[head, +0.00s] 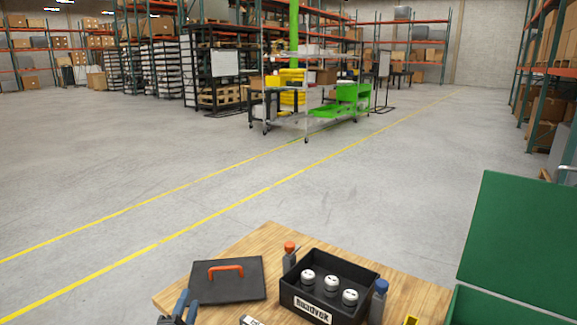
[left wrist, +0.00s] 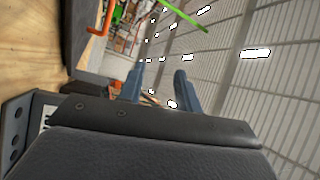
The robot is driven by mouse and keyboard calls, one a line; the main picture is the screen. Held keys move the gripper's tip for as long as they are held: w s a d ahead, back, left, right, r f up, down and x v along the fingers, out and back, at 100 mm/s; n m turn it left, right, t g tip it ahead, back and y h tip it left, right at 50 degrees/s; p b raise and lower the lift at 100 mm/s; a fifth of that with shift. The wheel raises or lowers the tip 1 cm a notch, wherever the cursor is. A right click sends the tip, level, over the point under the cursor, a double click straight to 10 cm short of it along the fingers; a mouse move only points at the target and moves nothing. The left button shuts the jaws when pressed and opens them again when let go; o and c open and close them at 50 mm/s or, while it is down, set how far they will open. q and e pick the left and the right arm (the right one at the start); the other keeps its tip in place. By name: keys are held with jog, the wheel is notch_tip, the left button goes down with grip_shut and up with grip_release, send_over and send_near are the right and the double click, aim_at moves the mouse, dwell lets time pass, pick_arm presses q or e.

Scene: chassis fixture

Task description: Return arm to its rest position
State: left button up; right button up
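My left gripper (head: 184,305) shows at the bottom left of the head view, by the near left edge of the wooden table (head: 235,250). Its two blue-grey fingers are apart with nothing between them. In the left wrist view the fingers (left wrist: 160,90) also stand apart and empty, against the far room and ceiling. The gripper is just left of a black lid (head: 228,280) with an orange handle. My right gripper is in neither view.
A black box (head: 304,311) holds three white-topped cylinders. An orange-capped bottle (head: 289,256) and a blue-capped bottle (head: 378,302) stand beside it. A large green container (head: 520,245) is at the right. A cart (head: 305,100) stands far off on open floor.

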pick_arm(q)
jog(key=s+a+f+n+g+y, duration=0.2)
jog(key=s+f+n+g+y, duration=0.2)
jog(key=s+f+n+g, duration=0.45)
jog(key=s+d+f+n+g+h, duration=0.2)
jog(key=s+d+f+g, duration=0.15)
jog(key=s+f, duration=0.55)
jog(key=s+d+f+n+g+h, duration=0.1)
jog(key=s+d+f+n+g, duration=0.3)
jog(key=s, duration=0.9)
jog(key=s+d+f+g, duration=0.1)
jog(key=f, duration=1.5)
jog(key=s+d+f+m+g, duration=0.1)
jog(key=s+f, duration=0.1)
jog(key=f, duration=1.5)
jog(key=shift+s+f+g+h, duration=0.15)
jog(key=shift+f+g+h, duration=0.05)
jog(key=shift+g+h, duration=0.2)
jog(key=shift+d+r, duration=0.1)
jog(key=shift+s, duration=0.1)
jog(key=shift+w, duration=0.2)
